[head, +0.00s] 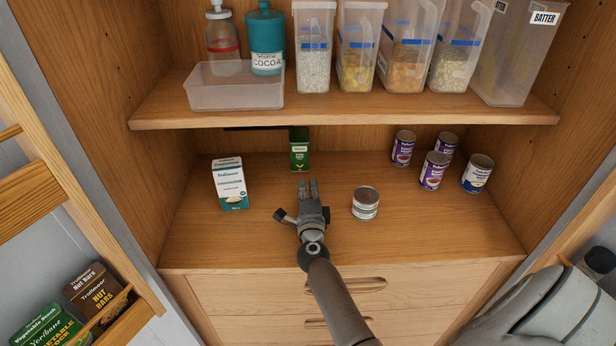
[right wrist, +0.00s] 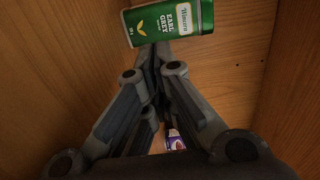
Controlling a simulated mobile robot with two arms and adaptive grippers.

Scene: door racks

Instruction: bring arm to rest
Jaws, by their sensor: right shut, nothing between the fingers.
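My right gripper (head: 308,188) is over the lower shelf of the wooden cabinet. It is shut and empty, with its fingers pointing toward the back. A green Earl Grey tea box (head: 299,150) stands at the back, just beyond the fingertips. In the right wrist view the tea box (right wrist: 168,20) shows past the closed fingers (right wrist: 152,62), and I cannot tell whether they touch it. My right arm (head: 338,295) reaches in from the bottom, over the drawer fronts. My left gripper is not in view.
On the lower shelf (head: 240,245), a white and teal carton (head: 230,184) stands left and a can (head: 365,203) right of my gripper. Several cans (head: 434,170) stand farther right. The upper shelf (head: 350,112) overhangs, holding containers. Door racks (head: 100,312) flank the cabinet.

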